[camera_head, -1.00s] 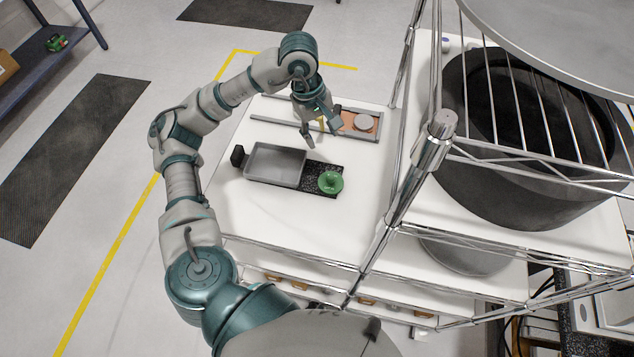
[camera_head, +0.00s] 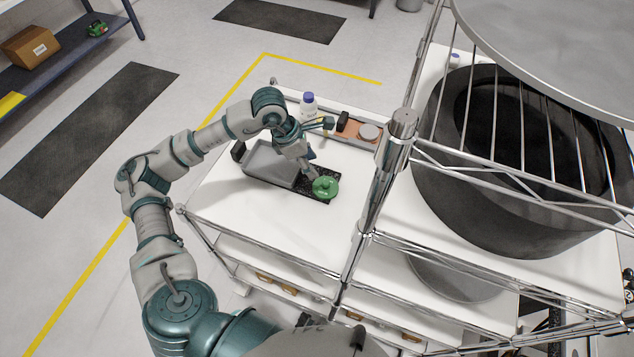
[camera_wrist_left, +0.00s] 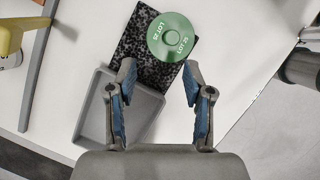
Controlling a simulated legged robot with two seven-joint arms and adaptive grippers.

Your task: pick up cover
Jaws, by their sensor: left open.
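The cover appears to be a green round disc with a raised knob (camera_head: 326,187), lying on the right end of a black speckled plate (camera_head: 298,182) on the white table. In the left wrist view the green disc (camera_wrist_left: 171,38) carries white lettering, "LOT 25", and sits at the top centre. My left gripper (camera_head: 316,152) is above the plate, close to the disc. In the left wrist view its open fingers (camera_wrist_left: 158,68) point toward the disc with nothing between them. The disc lies just beyond the fingertips. My right gripper is not in view.
A grey tray (camera_head: 262,168) is left of the disc. A white bottle with a blue cap (camera_head: 308,104) and an orange-brown fixture with a round grey piece (camera_head: 369,132) stand behind. A wire rack with a chrome post (camera_head: 385,170) and a large dark pot (camera_head: 450,190) bound the right.

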